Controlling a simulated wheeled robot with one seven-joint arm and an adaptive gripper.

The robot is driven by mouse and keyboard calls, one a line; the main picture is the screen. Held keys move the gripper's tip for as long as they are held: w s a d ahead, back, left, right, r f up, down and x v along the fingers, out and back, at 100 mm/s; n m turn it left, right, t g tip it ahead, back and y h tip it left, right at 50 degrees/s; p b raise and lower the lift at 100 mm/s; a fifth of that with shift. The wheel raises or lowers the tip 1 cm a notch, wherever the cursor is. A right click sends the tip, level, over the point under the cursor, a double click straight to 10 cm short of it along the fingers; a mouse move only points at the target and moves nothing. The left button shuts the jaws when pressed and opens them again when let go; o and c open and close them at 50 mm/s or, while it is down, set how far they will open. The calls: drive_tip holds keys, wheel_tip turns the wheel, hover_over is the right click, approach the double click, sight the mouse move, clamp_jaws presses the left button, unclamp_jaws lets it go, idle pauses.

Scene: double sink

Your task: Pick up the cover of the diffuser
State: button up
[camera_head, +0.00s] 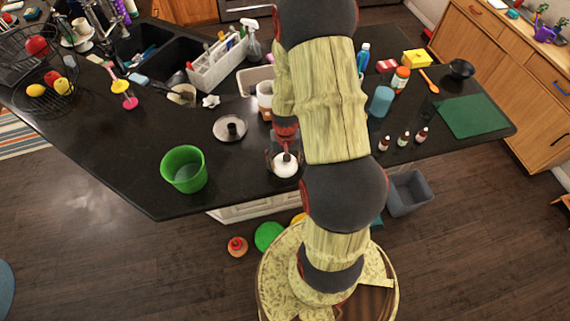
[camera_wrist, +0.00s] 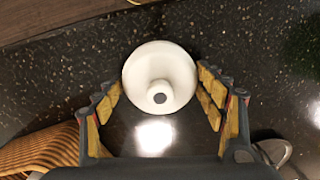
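The white, rounded diffuser cover (camera_wrist: 142,68) with a short nozzle sits in the middle of the wrist view, above or on the black counter. In the head view it is a small white dome (camera_head: 285,168) near the counter's front edge. My gripper (camera_wrist: 160,84) is open, with one yellow-padded finger on each side of the cover. The fingertips are close to its sides; I cannot tell whether they touch. In the head view my gripper (camera_head: 285,154) is over the cover, partly hidden by my arm. No separate diffuser base can be made out.
A green cup (camera_head: 184,170) and a round metal lid (camera_head: 222,124) stand left of my gripper. Small bottles (camera_head: 403,139), a blue cup (camera_head: 381,101) and a green board (camera_head: 472,116) are to the right. The counter's front edge is close by.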

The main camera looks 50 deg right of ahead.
drive_tip(key=c, duration=0.6)
drive_tip(key=shift+r, duration=0.15)
